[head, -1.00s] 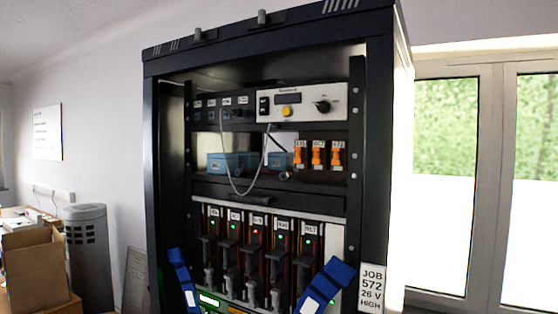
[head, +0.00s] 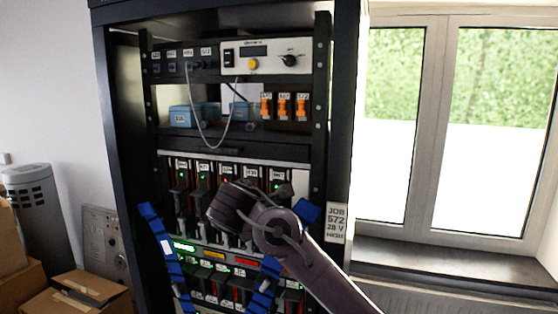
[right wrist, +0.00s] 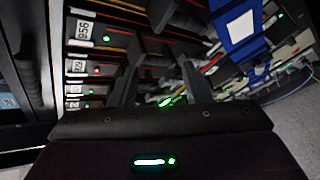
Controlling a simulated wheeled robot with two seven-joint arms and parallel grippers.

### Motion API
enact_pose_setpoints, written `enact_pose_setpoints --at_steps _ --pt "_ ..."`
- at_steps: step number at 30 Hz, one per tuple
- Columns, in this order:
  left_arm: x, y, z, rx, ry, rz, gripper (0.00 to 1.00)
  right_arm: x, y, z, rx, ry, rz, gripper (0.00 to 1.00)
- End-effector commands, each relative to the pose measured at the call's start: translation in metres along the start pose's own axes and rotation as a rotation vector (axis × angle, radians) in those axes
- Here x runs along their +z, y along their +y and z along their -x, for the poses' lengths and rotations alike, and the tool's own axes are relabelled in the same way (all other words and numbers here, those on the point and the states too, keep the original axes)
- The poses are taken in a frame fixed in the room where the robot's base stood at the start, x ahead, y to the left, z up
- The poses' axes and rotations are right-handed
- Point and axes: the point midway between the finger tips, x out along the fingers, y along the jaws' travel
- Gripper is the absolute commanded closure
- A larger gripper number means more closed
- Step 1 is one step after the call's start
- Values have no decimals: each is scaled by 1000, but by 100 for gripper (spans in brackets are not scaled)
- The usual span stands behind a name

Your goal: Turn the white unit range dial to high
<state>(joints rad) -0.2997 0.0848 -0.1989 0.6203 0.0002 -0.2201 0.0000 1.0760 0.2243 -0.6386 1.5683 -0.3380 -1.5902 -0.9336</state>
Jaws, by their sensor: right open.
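The white unit (head: 272,74) sits in the upper right of the black rack. It has a dark display, a black switch, a yellow button (head: 253,64) and a black range dial (head: 290,61) on its right side. The dial's labels are too small to read. My right gripper (right wrist: 160,78) is open, its two dark fingers showing in the right wrist view before the rack's lower modules. In the head view my right arm's wrist covers part of those modules, well below the white unit; the fingertips are hidden there. My left gripper is out of view.
A job card (head: 337,222) reading JOB 572 and HIGH is on the rack's right post. Blue straps (head: 161,240) flank the lower modules. A grey cable (head: 189,120) hangs below the upper units. Orange switches (head: 284,106) and blue boxes (head: 181,117) sit beneath. Cardboard boxes (head: 85,293) stand left.

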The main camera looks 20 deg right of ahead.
Motion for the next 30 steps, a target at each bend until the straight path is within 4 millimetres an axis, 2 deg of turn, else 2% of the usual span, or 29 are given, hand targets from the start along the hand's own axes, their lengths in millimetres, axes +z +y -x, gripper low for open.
enact_pose_setpoints --at_steps 1,6,10,12,15,18,20,30 --pt "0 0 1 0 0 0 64 21 35 17 44 -58 64 56" --pt "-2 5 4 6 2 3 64 88 124 77 125 -268 278 56" --pt "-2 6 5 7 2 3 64 135 172 126 146 -419 392 56" --pt "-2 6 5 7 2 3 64 154 189 149 147 -480 432 56" --pt "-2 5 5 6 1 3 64 173 203 170 142 -540 468 56" --pt "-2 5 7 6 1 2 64 182 210 179 138 -567 483 56" --pt "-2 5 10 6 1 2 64 186 212 178 136 -572 487 56" --pt "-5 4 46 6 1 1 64 212 227 137 136 -571 486 56"
